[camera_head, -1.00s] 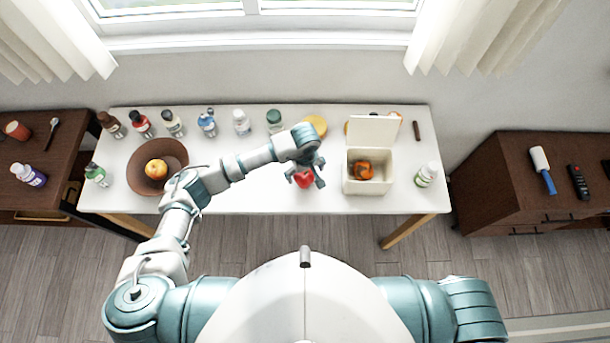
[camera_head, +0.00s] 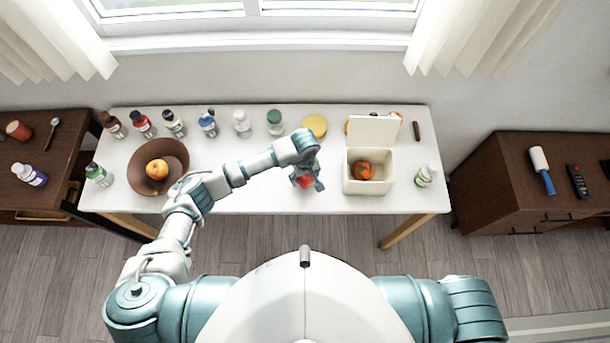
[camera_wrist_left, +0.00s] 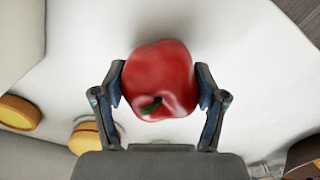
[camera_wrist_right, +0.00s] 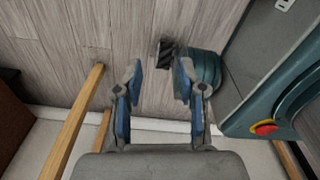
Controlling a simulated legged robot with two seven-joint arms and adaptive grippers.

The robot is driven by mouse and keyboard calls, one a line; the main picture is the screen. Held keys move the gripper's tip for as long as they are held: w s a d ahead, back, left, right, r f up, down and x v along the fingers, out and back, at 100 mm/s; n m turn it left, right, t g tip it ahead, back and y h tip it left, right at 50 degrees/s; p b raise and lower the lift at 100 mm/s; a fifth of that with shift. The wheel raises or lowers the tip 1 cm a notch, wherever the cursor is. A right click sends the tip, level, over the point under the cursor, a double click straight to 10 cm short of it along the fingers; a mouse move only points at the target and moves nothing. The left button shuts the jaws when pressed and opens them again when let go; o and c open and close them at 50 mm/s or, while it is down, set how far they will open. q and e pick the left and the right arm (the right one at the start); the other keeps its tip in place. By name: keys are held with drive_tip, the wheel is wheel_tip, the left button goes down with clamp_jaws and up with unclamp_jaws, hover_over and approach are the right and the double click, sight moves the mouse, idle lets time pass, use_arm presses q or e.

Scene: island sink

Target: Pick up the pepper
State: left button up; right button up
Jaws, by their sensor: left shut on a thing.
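The red pepper (camera_head: 305,181) is over the white table, right of its middle, partly hidden by my left gripper (camera_head: 307,184). In the left wrist view the pepper (camera_wrist_left: 160,80) sits between the two fingers of my left gripper (camera_wrist_left: 162,95), with its green stem toward the palm. The fingers touch it on both sides, and the gripper is shut on it. I cannot tell whether the pepper is clear of the table. My right gripper (camera_wrist_right: 155,80) shows in its own wrist view, open and empty above the wooden floor.
A white box (camera_head: 352,185) with an open lid, holding an orange item (camera_head: 362,170), stands right of the pepper. A brown bowl (camera_head: 140,185) with fruit is at the left. Several bottles line the table's back. A yellow round thing (camera_head: 315,124) lies behind the gripper.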

use_arm(q)
drive_tip(key=shift+r, duration=0.45)
drive_tip(key=r, duration=0.1)
drive_tip(key=s+r, duration=0.1)
drive_tip(key=shift+a+r+b, duration=0.1)
drive_tip(key=shift+r+b, duration=0.2)
drive_tip(key=shift+b, duration=0.1)
drive_tip(key=s, duration=0.5)
drive_tip(key=s+a+b, duration=0.1)
drive_tip(key=s, duration=0.2)
drive_tip(key=shift+s+a+r, duration=0.1)
drive_tip(key=shift+s+r, duration=0.2)
drive_tip(key=shift+r, duration=0.05)
drive_tip(key=s, duration=0.6)
drive_tip(key=shift+s+a+r+b, duration=0.15)
drive_tip(key=shift+a+r+b, duration=0.2)
drive_tip(key=shift+a+r, duration=0.1)
use_arm(e)
drive_tip(key=w, duration=0.1)
drive_tip(key=w+f, duration=0.1)
drive_tip(key=w, duration=0.1)
drive_tip(key=shift+a+f, duration=0.15)
drive_tip(key=shift+a, duration=0.15)
use_arm(q)
drive_tip(key=shift+a, duration=0.1)
